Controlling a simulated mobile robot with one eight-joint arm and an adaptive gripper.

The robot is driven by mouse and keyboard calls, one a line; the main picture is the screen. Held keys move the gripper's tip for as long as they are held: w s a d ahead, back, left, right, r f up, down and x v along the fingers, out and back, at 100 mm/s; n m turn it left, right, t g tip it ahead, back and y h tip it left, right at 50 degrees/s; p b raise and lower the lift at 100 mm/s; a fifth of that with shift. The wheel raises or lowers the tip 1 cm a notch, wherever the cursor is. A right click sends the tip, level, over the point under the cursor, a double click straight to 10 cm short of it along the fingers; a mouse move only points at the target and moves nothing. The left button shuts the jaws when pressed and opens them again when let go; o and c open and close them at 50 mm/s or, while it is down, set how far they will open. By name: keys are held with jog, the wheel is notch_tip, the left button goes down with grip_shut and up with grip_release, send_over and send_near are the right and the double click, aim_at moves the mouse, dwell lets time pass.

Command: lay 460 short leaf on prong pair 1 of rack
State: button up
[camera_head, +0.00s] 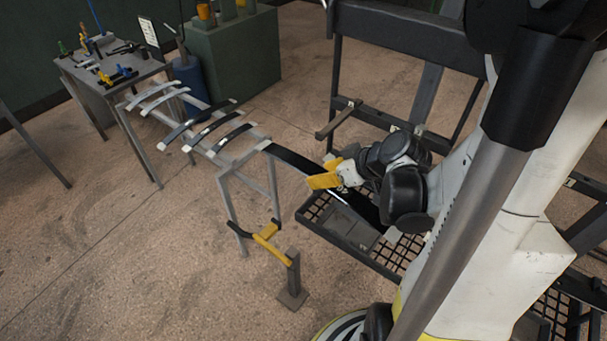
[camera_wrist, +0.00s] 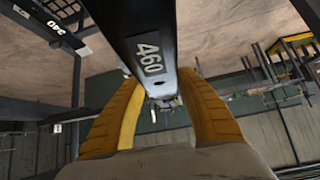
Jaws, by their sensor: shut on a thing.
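The 460 short leaf (camera_wrist: 165,22) is a dark, flat, slightly curved strip with a "460" label, between the yellow fingers of my gripper (camera_wrist: 160,95) in the wrist view. In the head view my gripper (camera_head: 328,174) is shut on the leaf (camera_head: 292,157), which slants down from the trestle's near end to the right. Part of the leaf is hidden behind my gripper and arm. The rack (camera_head: 400,36) is a dark frame behind my arm, with prongs (camera_head: 340,118) jutting out to the left. The leaf is apart from those prongs. I cannot read which pair is number 1.
A grey trestle (camera_head: 226,196) holds several other leaves (camera_head: 182,133). A yellow-and-black post stand (camera_head: 268,232) is in front of it. A mesh shelf (camera_head: 350,240) lies low under the leaf. A tool table (camera_head: 105,68) and green cabinet (camera_head: 240,62) stand behind. The front-left floor is clear.

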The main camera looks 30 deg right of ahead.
jog(key=shift+n+y, duration=0.3)
jog(key=shift+n, duration=0.2)
jog(key=r+p, duration=0.1)
jog(key=r, duration=0.1)
jog(key=s+d+r+p, duration=0.1)
jog(key=r, duration=0.1)
jog(key=d+r+p, duration=0.1)
jog(key=r, duration=0.1)
jog(key=shift+s+r, duration=0.25)
jog(key=shift+s, duration=0.1)
jog(key=w+d+f+b, duration=0.1)
jog(key=w+d+b, duration=0.1)
jog(key=d, duration=0.5)
jog(key=w+d+f+b, duration=0.2)
jog(key=w+d+b, duration=0.1)
jog(key=d, duration=0.4)
jog(key=shift+w+f+b, duration=0.3)
jog(key=shift+w+b, duration=0.05)
jog(key=shift+b, duration=0.15)
